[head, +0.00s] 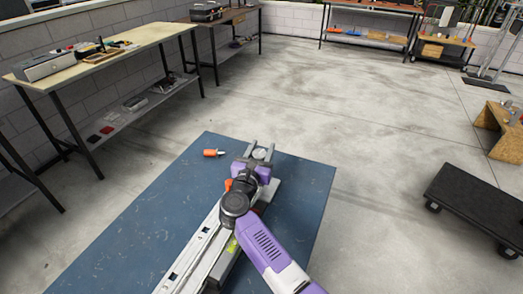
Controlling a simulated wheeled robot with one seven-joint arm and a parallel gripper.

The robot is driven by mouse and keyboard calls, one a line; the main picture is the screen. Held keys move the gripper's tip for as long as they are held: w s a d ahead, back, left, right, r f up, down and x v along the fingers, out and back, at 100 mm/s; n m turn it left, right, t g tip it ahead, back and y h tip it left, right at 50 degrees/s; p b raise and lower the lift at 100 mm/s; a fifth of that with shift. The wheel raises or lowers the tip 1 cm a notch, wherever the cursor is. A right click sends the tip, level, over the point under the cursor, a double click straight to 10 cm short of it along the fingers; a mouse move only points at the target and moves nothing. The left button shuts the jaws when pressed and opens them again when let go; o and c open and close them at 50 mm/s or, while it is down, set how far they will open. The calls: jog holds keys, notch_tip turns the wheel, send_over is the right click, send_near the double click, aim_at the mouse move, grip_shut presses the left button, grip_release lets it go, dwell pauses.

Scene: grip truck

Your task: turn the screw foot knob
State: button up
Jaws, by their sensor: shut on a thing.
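The screw foot knob (259,154) looks like a small round silver piece at the far end of the blue table. My gripper (260,152) is at the knob, with one grey finger on each side of it. The fingers are closed on the knob. The purple gripper body and dark wrist hide what lies just below and behind it. A long silver metal rail (188,260) lies along the table toward the near edge, partly under my arm.
A black wheeled dolly (475,205) stands on the floor at right. Workbenches (95,62) line the left wall. The open floor beyond the table is clear.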

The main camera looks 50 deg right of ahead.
aim_at(259, 158)
jog(key=o, duration=1.3)
jog(key=b+v, duration=0.1)
jog(key=v, duration=0.6)
jog(key=shift+s+a, duration=0.2)
jog(key=shift+a, duration=0.15)
